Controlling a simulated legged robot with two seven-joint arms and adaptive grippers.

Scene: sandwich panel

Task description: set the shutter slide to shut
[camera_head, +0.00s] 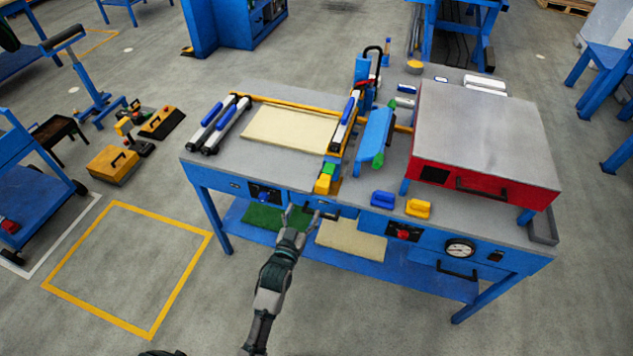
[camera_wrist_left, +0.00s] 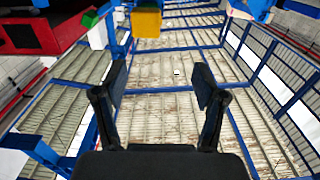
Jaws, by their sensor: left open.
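My left gripper (camera_head: 300,213) is at the front edge of the blue workbench (camera_head: 215,179), just below the tabletop. Its two fingers are apart and nothing shows between them; the left wrist view also shows them spread and empty (camera_wrist_left: 160,85). A dark fitting (camera_head: 325,208) on the bench front is just right of the fingertips, partly hidden by them. Another dark panel (camera_head: 264,193) is on the bench front to their left. I cannot tell for certain which fitting is the shutter slide, or its position. My right gripper is not in view.
Yellow and green blocks (camera_head: 323,184) stand at the tabletop edge above the gripper; a yellow block (camera_wrist_left: 147,22) shows in the wrist view. A red-fronted press (camera_head: 480,150) and a gauge (camera_head: 459,249) are to the right. A lower shelf (camera_head: 420,279) holds panels.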

